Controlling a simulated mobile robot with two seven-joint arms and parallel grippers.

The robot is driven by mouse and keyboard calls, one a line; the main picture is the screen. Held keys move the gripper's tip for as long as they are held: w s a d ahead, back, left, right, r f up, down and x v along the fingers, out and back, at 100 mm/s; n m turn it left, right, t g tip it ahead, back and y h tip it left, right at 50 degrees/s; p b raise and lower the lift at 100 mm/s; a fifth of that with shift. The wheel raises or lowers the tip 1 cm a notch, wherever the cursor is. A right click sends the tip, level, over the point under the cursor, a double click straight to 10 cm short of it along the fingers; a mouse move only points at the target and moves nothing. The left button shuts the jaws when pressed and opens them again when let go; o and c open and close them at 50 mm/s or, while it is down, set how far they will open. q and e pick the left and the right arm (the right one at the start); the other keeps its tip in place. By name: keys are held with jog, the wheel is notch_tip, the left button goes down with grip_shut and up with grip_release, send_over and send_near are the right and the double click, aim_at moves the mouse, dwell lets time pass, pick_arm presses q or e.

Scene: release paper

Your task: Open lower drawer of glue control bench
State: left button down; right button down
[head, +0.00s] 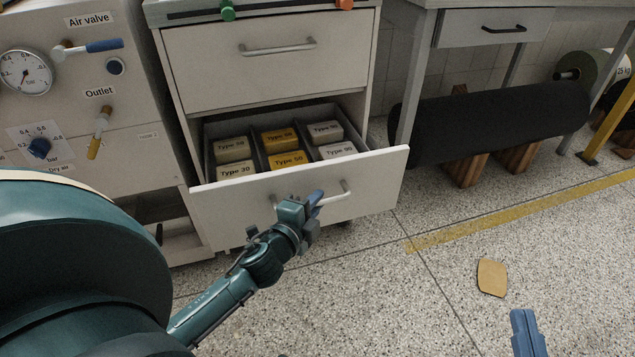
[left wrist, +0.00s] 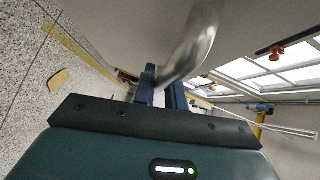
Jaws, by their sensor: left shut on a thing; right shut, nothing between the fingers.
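The glue control bench is a white cabinet with an upper drawer (head: 265,62) that is closed. Its lower drawer (head: 240,212) stands well open, and boxes marked Type 30, Type 50 and Type 90 (head: 286,159) show inside it. My left gripper (head: 313,203) is at the front of the lower drawer, shut on its bar handle (head: 342,192). The handle also shows close up as a curved metal bar in the left wrist view (left wrist: 192,48), by the blue fingers (left wrist: 160,90). My right gripper (head: 527,332) shows only in part at the bottom right, shut and empty, away from the bench.
A panel with a gauge (head: 25,72) and valves stands to the left. A table with a small drawer (head: 490,28) and a black roll (head: 500,122) on wooden supports is to the right. A tan piece (head: 492,278) lies on the speckled floor, which is otherwise clear in front.

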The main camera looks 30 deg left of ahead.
pick_arm(q)
jog(key=s+d, duration=0.4)
jog(key=shift+d, duration=0.3)
pick_arm(e)
jog(key=shift+d+f, duration=0.2)
jog(key=shift+d, duration=0.2)
pick_arm(q)
jog(key=c, duration=1.5)
grip_release()
jog(key=shift+o, duration=0.2)
pick_arm(e)
jog(key=shift+r, duration=0.15)
pick_arm(q)
jog(key=s+r, duration=0.1)
jog(key=s, duration=0.6)
jog(key=shift+s+d, duration=0.2)
jog(key=shift+d, duration=0.05)
pick_arm(e)
jog(key=shift+a+r, duration=0.1)
jog(key=shift+r, duration=0.15)
